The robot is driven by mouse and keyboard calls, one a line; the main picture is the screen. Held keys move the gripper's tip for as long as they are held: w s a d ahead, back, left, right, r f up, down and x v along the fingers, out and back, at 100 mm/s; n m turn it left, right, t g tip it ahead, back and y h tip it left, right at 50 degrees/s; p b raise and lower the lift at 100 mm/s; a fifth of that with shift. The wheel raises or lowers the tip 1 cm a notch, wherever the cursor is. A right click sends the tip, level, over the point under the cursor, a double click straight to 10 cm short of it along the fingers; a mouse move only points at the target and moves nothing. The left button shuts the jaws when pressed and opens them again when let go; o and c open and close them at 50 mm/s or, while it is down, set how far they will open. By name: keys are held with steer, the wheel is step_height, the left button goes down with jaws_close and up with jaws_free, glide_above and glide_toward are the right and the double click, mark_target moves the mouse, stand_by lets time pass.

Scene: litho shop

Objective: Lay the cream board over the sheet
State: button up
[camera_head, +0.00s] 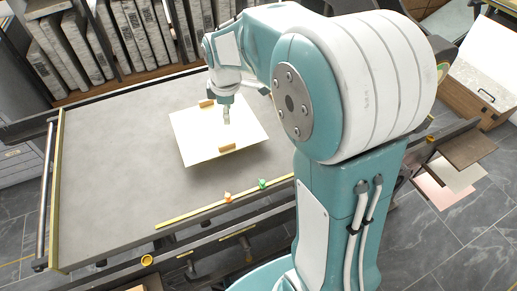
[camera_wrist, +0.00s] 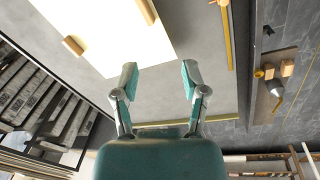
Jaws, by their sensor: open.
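A flat, pale cream rectangle (camera_head: 190,132), which looks like the cream board, lies on a large grey bed (camera_head: 105,165). It carries two small wooden blocks (camera_head: 207,103) at opposite edges. It also shows at the upper left in the wrist view (camera_wrist: 103,32). I cannot make out a separate sheet; whether one lies beneath is hidden. My gripper (camera_head: 227,116) appears over the rectangle in the head view. In the wrist view its two fingers (camera_wrist: 159,77) are spread and empty, with the rectangle ahead and to the left of them.
A yellow strip (camera_head: 190,215) runs along the bed's near edge, by an orange peg (camera_head: 227,197) and a green peg (camera_head: 262,184). Grey slabs (camera_head: 72,48) stand in a rack behind. Brown, pale and pink flat pieces (camera_head: 440,193) lie at right. The bed's left part is clear.

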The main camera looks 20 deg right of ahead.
steer(key=s+r+m+t, duration=0.2)
steer(key=s+r+m, duration=0.2)
steer(key=s, duration=0.7)
steer(key=s+r+m+t, duration=0.2)
steer(key=s+r+m, duration=0.2)
steer(key=s+m, duration=0.5)
steer(key=s, duration=0.3)
steer(key=shift+m, duration=0.3)
